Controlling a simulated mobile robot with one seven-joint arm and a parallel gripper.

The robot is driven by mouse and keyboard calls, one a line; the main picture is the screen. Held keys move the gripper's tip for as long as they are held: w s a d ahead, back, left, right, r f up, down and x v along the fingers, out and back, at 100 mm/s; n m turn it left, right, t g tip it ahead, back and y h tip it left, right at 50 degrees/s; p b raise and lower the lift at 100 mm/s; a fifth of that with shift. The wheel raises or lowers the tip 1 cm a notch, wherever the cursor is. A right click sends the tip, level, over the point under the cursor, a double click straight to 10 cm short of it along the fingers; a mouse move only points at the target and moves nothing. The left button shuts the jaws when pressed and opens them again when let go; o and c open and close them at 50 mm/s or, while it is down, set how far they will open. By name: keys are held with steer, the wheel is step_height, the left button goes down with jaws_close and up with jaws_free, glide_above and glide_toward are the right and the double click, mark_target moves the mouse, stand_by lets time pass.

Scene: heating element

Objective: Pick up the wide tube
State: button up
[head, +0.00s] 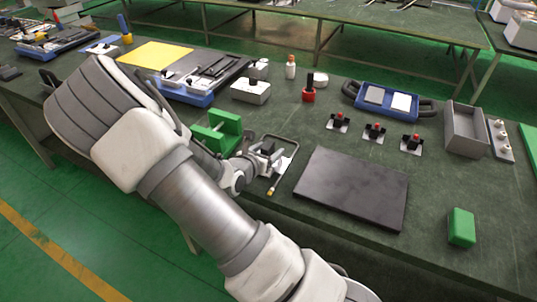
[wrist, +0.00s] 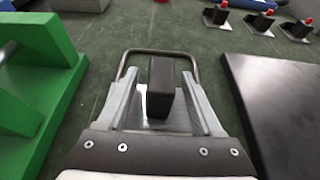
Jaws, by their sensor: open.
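The wide tube (head: 285,169) is a thin grey metal U, lying on the dark green table left of a black slab. In the wrist view its bend (wrist: 160,51) shows beyond my fingers; its legs run back toward the fingers and are partly hidden. One tube end shows a yellowish tip in the head view. My gripper (wrist: 160,76) is open, low over the table, with its fingers inside the U's outline. A dark upright block (wrist: 161,88) with a pale base stands between the fingers. Whether the fingers touch the block or tube I cannot tell.
A green stand (wrist: 45,85) is close left of my gripper. The black slab (head: 350,188) is close right. Several small black holders with red tops (head: 374,131) stand beyond the slab. A green block (head: 461,228) and grey bin (head: 464,132) are farther right.

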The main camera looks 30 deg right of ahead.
jaws_close()
stand_by(1.3)
